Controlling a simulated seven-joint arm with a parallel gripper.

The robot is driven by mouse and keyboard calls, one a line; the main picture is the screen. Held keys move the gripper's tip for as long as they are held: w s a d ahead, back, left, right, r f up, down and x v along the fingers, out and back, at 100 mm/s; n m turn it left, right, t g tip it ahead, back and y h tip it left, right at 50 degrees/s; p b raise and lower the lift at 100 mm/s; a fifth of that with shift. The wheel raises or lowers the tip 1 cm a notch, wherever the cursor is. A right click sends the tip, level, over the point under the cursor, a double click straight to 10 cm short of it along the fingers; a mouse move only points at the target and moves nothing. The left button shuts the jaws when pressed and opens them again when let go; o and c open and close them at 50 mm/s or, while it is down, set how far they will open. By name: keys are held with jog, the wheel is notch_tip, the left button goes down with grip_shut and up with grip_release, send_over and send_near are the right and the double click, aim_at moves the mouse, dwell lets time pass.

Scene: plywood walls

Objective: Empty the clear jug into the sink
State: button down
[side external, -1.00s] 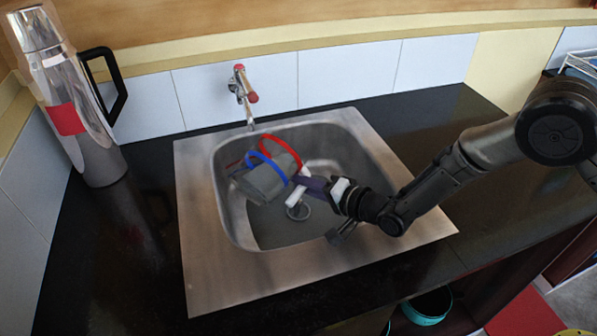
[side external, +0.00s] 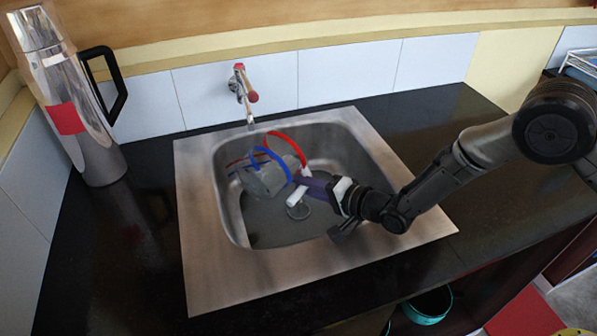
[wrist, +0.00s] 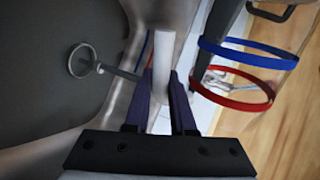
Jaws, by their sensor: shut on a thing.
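The clear jug (side external: 262,181) is see-through, with a red band, a blue band and a white handle. It is tilted well over on its side above the sink basin (side external: 231,205), below the tap. My gripper (side external: 308,186) comes from the right with purple fingers shut on the white handle. In the wrist view, the handle (wrist: 163,55) stands between the fingers (wrist: 163,88), and the blue and red bands (wrist: 235,103) show to the right. I cannot tell whether anything is left inside the jug.
The wall tap (side external: 243,88) hangs over the back of the sink, close to the jug. A tall steel flask (side external: 82,115) with a black handle stands at the left. The dark counter (side external: 440,130) right of the sink is clear.

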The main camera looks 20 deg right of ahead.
jog(key=shift+s+a+r+m+y, duration=0.15)
jog(key=shift+r+m+y, duration=0.15)
jog(key=shift+m, duration=0.3)
dwell(0.7)
